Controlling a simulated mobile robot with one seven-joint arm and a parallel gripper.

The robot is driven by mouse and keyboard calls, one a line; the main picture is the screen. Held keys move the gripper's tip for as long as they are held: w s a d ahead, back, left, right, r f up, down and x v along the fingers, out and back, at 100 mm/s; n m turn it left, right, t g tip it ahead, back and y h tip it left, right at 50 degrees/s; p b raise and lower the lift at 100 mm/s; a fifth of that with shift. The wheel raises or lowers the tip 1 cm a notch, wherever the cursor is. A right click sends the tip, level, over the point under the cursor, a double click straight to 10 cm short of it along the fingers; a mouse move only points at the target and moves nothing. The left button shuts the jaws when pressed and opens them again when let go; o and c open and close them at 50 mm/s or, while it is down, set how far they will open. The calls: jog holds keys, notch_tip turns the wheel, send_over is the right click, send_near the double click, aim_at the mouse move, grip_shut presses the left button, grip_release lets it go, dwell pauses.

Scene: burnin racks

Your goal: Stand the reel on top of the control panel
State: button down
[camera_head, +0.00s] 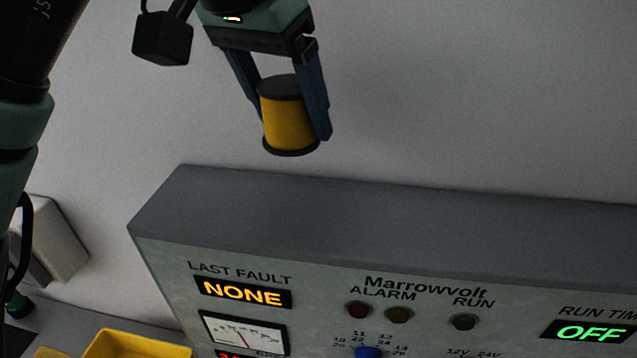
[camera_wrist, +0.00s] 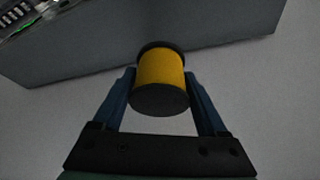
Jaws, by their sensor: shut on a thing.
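The reel (camera_head: 286,117) is a yellow spool with dark end flanges. My gripper (camera_head: 290,115) is shut on it, one blue finger on each side, and holds it nearly upright with a slight tilt in the head view. The reel also shows between the fingers in the wrist view (camera_wrist: 161,72). The control panel (camera_head: 400,217) is a grey box with a flat top and a labelled front face. The reel appears above and apart from the panel's top, towards its left part. The panel also shows at the top of the wrist view (camera_wrist: 90,60).
The panel's top is bare where it shows. A yellow tray (camera_head: 135,343) lies at the lower left, beside the panel. A pale box (camera_head: 58,240) is at the far left. A plain grey wall (camera_head: 480,90) stands behind.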

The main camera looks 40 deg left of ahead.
notch_tip(320, 180, down, 9)
jog(key=b, duration=0.7)
jog(key=shift+w, duration=0.15)
jog(key=shift+f, duration=0.1)
